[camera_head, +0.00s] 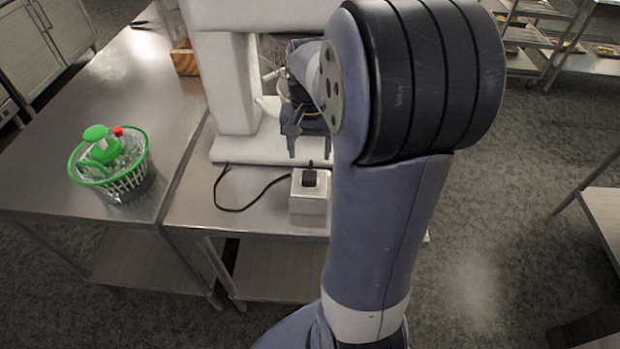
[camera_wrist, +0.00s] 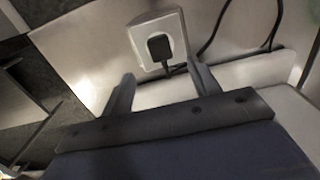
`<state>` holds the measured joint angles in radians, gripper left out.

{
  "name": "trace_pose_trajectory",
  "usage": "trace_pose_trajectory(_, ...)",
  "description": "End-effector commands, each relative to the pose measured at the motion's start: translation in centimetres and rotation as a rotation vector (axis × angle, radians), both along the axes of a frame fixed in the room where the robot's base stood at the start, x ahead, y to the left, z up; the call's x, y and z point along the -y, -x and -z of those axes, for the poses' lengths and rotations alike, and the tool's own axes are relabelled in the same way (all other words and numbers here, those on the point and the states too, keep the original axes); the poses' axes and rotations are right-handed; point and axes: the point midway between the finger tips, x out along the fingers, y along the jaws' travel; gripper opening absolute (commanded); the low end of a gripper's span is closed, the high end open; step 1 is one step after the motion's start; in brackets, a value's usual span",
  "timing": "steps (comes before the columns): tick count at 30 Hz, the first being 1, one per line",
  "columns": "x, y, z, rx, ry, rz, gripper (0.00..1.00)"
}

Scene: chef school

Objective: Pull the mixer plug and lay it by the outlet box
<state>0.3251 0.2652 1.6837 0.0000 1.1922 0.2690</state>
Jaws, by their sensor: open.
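The black mixer plug (camera_head: 309,177) sits on the top face of the white outlet box (camera_head: 309,203), near the front edge of the steel table. Its black cord (camera_head: 240,208) loops left over the table to the white mixer (camera_head: 232,85). My gripper (camera_head: 309,160) is open and empty, above and behind the box in the head view. In the wrist view, the plug (camera_wrist: 159,47) and the box (camera_wrist: 146,67) show beyond and between the open fingers (camera_wrist: 160,88), apart from them.
A green-rimmed basket (camera_head: 128,180) with bottles stands on the left table. A wooden box (camera_head: 185,58) is at the back. Bare steel table (camera_head: 200,195) lies left of the outlet box, crossed by the cord.

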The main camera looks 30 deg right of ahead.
Motion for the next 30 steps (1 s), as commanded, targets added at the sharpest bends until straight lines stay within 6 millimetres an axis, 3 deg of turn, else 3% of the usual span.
trace_pose_trajectory(15,0.0,0.0,7.2,-0.002,-0.001,0.000,0.58)
trace_pose_trajectory(30,0.0,0.0,7.9,-0.001,-0.001,0.000,0.58)
